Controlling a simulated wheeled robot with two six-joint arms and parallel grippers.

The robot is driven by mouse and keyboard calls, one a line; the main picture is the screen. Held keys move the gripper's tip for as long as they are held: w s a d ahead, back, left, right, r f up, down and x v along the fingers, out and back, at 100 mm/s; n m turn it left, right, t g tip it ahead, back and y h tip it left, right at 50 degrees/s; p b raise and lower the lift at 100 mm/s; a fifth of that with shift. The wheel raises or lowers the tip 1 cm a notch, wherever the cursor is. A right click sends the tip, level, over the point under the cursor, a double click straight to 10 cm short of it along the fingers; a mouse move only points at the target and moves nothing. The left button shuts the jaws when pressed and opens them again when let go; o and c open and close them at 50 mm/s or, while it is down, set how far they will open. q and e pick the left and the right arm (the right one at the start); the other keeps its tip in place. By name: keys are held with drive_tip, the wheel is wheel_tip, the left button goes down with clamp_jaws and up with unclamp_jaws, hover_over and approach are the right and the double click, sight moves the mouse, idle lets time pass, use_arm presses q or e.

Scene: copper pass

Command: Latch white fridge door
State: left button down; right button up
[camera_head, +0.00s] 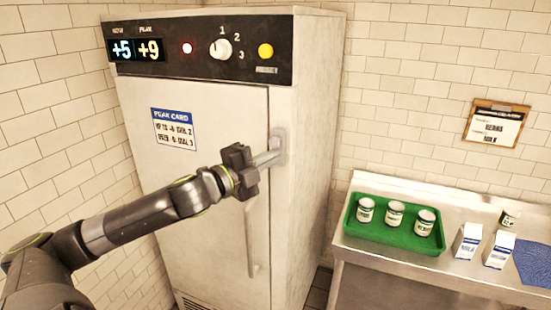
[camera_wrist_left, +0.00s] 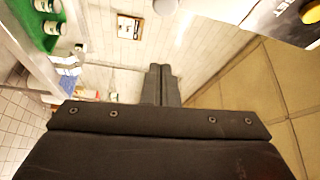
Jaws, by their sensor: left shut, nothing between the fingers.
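The white fridge (camera_head: 215,220) stands in the middle of the head view. Its door (camera_head: 190,90) looks flush with the frame; a small gap cannot be ruled out. A light grey latch (camera_head: 277,148) sits at the door's right edge, with a long vertical handle (camera_head: 252,240) below. My left gripper (camera_head: 243,170) is in front of the door's right edge, beside the latch, and covers part of it. Whether it touches the latch cannot be told. In the left wrist view its fingers (camera_wrist_left: 160,84) are together with nothing between them. My right gripper is not in view.
At right, a steel counter (camera_head: 375,258) holds a green tray (camera_head: 365,237) of jars and two cartons (camera_head: 467,241).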

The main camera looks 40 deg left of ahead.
use_arm(q)
drive_tip(key=w+a+b, duration=0.2)
drive_tip(key=w+b, duration=0.1)
drive_tip(key=w, duration=0.2)
drive_tip(key=shift+w+a+f+b, duration=0.15)
drive_tip(key=shift+w+a+b, duration=0.05)
drive_tip(key=shift+w+b, duration=0.2)
idle(0.4)
drive_tip(key=shift+s, duration=0.15)
